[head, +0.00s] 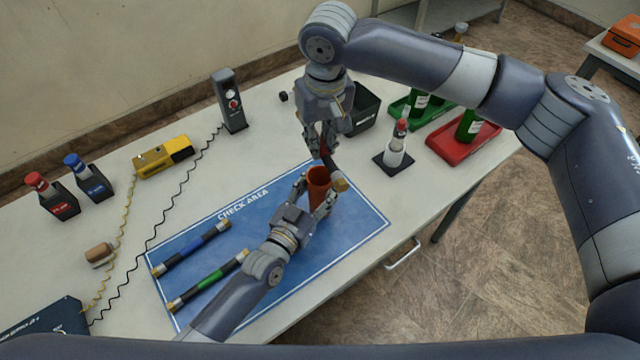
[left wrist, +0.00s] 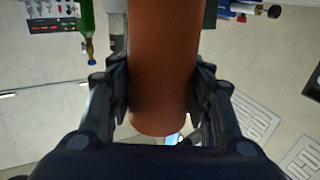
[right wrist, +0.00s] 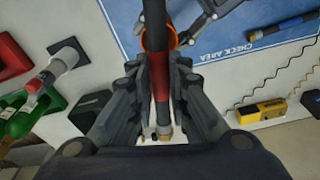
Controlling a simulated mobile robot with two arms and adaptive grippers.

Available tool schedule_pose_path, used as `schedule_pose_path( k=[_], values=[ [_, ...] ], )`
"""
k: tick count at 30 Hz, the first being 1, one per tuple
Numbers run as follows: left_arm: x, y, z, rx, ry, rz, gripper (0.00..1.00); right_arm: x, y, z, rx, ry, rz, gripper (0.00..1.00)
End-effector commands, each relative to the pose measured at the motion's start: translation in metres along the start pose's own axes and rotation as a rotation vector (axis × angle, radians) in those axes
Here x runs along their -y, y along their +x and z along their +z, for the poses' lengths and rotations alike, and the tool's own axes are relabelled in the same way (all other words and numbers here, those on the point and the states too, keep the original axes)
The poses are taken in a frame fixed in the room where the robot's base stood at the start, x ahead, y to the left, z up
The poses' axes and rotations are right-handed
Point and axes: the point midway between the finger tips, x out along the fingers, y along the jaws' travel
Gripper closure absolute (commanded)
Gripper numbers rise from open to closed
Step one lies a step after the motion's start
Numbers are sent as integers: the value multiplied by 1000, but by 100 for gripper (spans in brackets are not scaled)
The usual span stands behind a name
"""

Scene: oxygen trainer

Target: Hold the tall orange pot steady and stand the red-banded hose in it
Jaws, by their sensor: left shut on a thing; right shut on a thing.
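The tall orange pot (head: 318,186) stands on the blue check-area mat (head: 352,222). My left gripper (head: 317,195) is shut around it, with a finger on each side; the left wrist view shows the pot (left wrist: 163,65) between the fingers. My right gripper (head: 322,142) is above the pot, shut on the red-banded hose (right wrist: 160,75). The hose slants in the head view, and its brass end (head: 341,184) shows outside the pot's rim, to the right. In the right wrist view the hose crosses in front of the pot's mouth (right wrist: 156,40); its far end is out of frame.
Blue-banded (head: 190,249) and green-banded (head: 208,280) hoses lie on the mat's left part. A white holder on a black base (head: 393,160), a black bin (head: 363,110) and a red tray (head: 462,146) stand to the right. A yellow device (head: 163,157) lies at the left.

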Motion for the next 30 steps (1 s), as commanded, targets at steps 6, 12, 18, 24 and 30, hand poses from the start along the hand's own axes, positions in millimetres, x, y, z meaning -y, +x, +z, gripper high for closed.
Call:
schedule_pose_path(
  k=[6, 12, 18, 24, 30],
  values=[
    [0, 0, 0, 1, 0, 0, 78, 0, 16, 2, 1, 0, 0, 100],
    [0, 0, 0, 1, 0, 0, 78, 0, 30, 4, 1, 0, 0, 100],
    [0, 0, 0, 0, 0, 0, 78, 0, 43, 5, 1, -1, 0, 100],
    [0, 0, 0, 0, 0, 0, 78, 0, 56, 7, 0, -1, 0, 100],
    [0, 0, 0, 1, 0, 0, 78, 0, 59, 7, -2, -1, 0, 100]
  ],
)
